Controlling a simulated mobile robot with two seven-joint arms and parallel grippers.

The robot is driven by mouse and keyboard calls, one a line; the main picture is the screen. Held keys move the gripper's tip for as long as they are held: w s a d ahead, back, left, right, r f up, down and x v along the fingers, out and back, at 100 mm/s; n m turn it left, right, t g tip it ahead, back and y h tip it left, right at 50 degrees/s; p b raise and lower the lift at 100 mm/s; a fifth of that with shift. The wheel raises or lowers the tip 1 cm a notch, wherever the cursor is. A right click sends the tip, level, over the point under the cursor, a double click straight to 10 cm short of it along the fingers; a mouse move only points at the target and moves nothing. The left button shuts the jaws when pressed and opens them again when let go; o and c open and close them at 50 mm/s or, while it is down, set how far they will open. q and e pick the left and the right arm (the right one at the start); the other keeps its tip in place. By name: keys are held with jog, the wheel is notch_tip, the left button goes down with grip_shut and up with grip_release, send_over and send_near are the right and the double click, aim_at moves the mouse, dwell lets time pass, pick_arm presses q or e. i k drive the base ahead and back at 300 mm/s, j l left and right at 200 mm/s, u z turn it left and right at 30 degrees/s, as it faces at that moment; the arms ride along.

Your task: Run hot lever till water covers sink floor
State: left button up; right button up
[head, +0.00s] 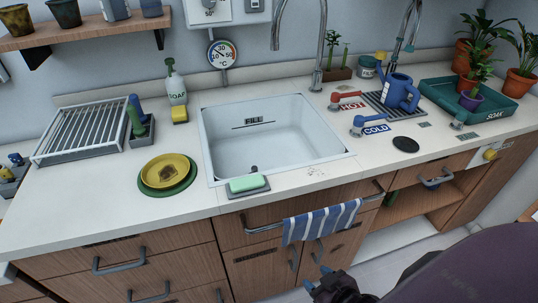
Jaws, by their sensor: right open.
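The white sink (216,118) is set in the counter, with a line marked FILL on its back wall. Its floor looks bare, and no water shows in it. A tall grey faucet (319,50) stands behind the sink's back right corner; no stream shows. The red hot lever (346,96), labelled HOT, sits on the counter right of the sink. The blue cold lever (370,120), labelled COLD, is just in front of it. My right gripper (317,278) is open and empty, low in front of the cabinets, well away from the hot lever. My left gripper is out of view.
A blue watering can (398,92) stands on a drain grate close right of the hot lever. Green soap (246,183) lies at the sink's front edge. A striped towel (322,220) hangs below. A green tray (455,90) with potted palms is at right.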

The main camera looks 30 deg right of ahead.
aim_at(335, 96)
jog(key=z, duration=1.45)
